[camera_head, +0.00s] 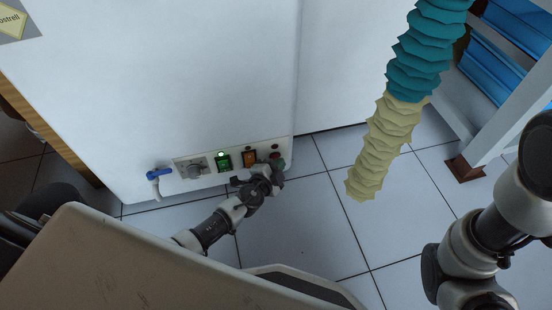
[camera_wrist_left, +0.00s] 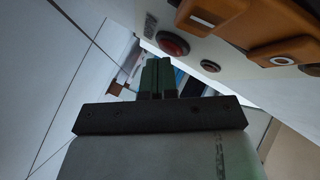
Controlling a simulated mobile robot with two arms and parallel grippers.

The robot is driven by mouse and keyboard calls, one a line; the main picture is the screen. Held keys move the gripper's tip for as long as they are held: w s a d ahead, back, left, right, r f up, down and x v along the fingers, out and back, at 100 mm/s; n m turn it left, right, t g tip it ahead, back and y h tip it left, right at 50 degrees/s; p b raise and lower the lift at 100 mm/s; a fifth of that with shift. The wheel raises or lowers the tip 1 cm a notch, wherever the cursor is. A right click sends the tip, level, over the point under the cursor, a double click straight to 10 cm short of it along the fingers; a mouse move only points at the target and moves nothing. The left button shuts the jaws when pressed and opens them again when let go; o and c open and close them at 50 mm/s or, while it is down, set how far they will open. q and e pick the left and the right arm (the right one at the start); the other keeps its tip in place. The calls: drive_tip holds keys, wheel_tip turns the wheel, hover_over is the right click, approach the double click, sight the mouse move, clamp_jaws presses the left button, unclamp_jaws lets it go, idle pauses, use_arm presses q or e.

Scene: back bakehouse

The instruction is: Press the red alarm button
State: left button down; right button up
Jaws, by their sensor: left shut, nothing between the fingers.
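The red button (camera_wrist_left: 173,43), round in a dark ring, sits on the pale control panel (camera_head: 184,176) low on the white machine. In the wrist view it lies just beyond my fingertips. In the head view the gripper covers much of that spot. My left gripper (camera_wrist_left: 158,62) is shut and empty, its two greenish fingers together and pointing at the panel's end. It also shows in the head view (camera_head: 276,165). I cannot tell whether the tips touch the button. My right gripper is out of view.
The panel also carries an orange switch (camera_head: 249,157), a lit green switch (camera_head: 223,162), a knob (camera_head: 194,171) and a blue-handled valve (camera_head: 159,173). A teal and cream ribbed hose (camera_head: 385,135) hangs at the right. A white rack (camera_head: 490,125) stands beyond it. Tiled floor lies between.

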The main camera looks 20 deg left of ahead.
use_arm(q)
drive_tip(key=shift+s+d, duration=0.5)
drive_tip(key=shift+s, duration=0.25)
